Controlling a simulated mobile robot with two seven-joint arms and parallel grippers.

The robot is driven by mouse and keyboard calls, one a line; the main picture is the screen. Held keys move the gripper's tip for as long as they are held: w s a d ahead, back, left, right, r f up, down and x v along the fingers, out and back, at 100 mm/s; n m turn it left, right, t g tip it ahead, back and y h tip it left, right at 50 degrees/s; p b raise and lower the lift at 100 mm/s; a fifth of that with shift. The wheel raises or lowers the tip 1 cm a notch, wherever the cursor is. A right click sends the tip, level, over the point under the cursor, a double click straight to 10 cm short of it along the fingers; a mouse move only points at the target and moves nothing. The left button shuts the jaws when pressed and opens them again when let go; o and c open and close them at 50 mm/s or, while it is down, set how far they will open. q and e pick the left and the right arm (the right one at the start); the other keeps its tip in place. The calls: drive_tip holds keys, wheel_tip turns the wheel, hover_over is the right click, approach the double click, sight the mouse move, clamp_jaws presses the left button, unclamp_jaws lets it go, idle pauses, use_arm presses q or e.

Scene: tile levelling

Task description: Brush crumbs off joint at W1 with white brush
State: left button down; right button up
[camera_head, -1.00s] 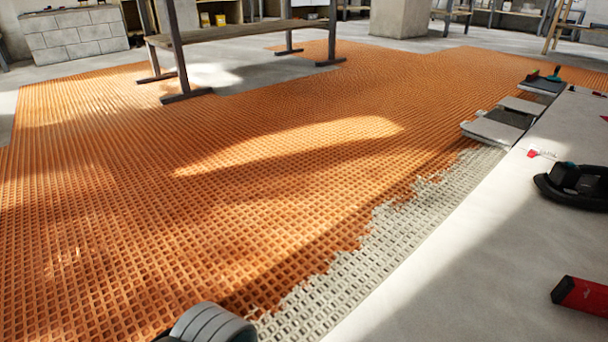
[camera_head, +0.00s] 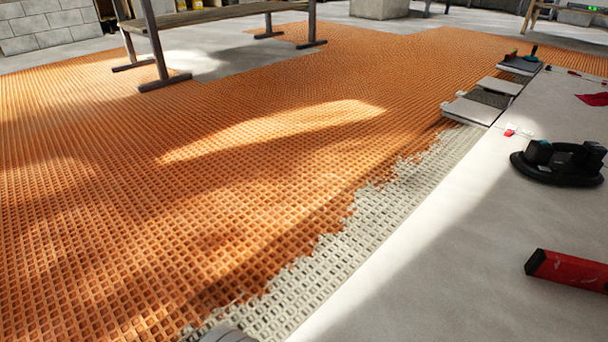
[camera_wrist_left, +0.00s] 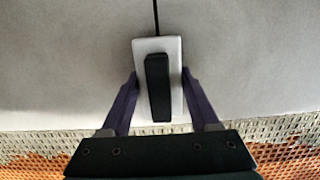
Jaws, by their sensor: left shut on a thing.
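My left gripper (camera_wrist_left: 160,79) shows in the left wrist view, its two purple fingers closed on a white block with a black bar, seemingly the white brush (camera_wrist_left: 176,60). The brush is over a pale grey tile surface (camera_wrist_left: 70,65). A thin dark joint line (camera_wrist_left: 156,16) runs from the brush to the top edge of that view. The brush hides what lies under it; I cannot tell whether it touches the tile. No crumbs or W1 label can be made out. My right gripper is in neither view.
In the head view, orange ribbed matting (camera_head: 200,200) borders the pale tiles. A black suction lifter (camera_head: 560,162) and a red tool (camera_head: 570,270) lie on them at right. A small red-and-white marker (camera_head: 510,132) and loose slabs (camera_head: 470,112) lie farther back. A bench (camera_head: 205,17) stands behind.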

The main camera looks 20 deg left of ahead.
use_arm(q)
drive_tip(key=shift+s+d, duration=0.2)
drive_tip(key=shift+d, duration=0.25)
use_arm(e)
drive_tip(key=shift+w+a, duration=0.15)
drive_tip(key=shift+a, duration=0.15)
use_arm(q)
drive_tip(key=shift+s+d, duration=0.1)
